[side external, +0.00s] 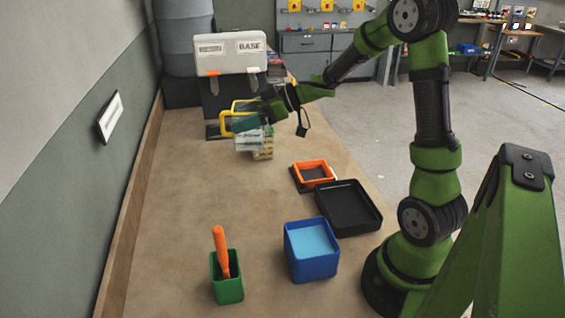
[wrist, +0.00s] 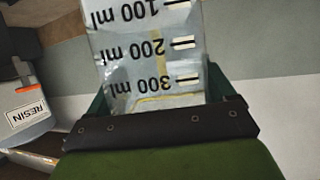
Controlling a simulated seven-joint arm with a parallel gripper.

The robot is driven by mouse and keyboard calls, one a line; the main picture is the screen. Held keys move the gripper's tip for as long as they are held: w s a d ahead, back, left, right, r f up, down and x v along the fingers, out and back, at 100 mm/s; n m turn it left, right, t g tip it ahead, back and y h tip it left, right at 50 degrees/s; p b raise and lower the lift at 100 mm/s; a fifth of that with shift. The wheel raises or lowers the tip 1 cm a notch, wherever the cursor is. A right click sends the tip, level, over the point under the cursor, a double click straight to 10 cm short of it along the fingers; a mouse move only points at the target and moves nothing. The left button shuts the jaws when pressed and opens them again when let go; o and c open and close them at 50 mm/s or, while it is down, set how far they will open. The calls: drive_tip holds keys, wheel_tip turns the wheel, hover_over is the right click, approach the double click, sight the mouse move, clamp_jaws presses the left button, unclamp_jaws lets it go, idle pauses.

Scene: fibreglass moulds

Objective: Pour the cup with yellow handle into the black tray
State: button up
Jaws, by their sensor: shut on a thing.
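My gripper (side external: 254,119) is shut on a clear measuring cup (side external: 247,139) above the far part of the table. Yellow handle bars (side external: 222,122) show beside the gripper, with another behind it. In the wrist view the cup (wrist: 150,50) sits between the fingers (wrist: 165,100), with black 100, 200 and 300 ml marks upside down. I cannot tell its tilt or how full it is. The black tray (side external: 369,221) lies flat and looks empty at the right of the table, well away from the cup.
A blue container (side external: 303,266) and a green holder (side external: 229,291) with an orange-handled tool (side external: 221,248) stand nearer. An orange frame (side external: 300,181) is beside the tray. A pale case labelled BASE (side external: 228,60) stands behind the gripper. The table's middle is clear.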

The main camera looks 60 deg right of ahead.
drive_tip(key=s+d+f+n+g+y, duration=0.1)
drive_tip(key=s+f+n+g+y, duration=0.1)
drive_tip(key=s, duration=0.5)
drive_tip(key=s+d+f+n+g+y, duration=0.2)
drive_tip(key=s+f+n+g, duration=0.2)
drive_tip(key=s, duration=0.3)
drive_tip(key=s+d+f+n+g+y, duration=0.2)
drive_tip(key=s+f+n+g, duration=0.1)
drive_tip(key=s+n+g, duration=0.2)
drive_tip(key=shift+s+d+f, duration=0.25)
drive_tip(key=shift+s+f, duration=0.05)
drive_tip(key=shift+s, duration=0.85)
drive_tip(key=shift+s+f+n+t+y, duration=0.55)
drive_tip(key=shift+n+t, duration=0.6)
drive_tip(key=shift+n, duration=1.6)
drive_tip(key=shift+s+f+n+t+y, duration=0.4)
drive_tip(key=shift+n+t+y, duration=0.65)
drive_tip(key=shift+n, duration=1.75)
drive_tip(key=shift+s+f+n+t+y, duration=0.25)
drive_tip(key=shift+s+n+t+y, duration=0.75)
drive_tip(key=shift+n, duration=1.75)
drive_tip(key=shift+w+t+h, duration=0.3)
drive_tip(key=shift+w+h, duration=0.05)
drive_tip(key=shift+h, duration=0.05)
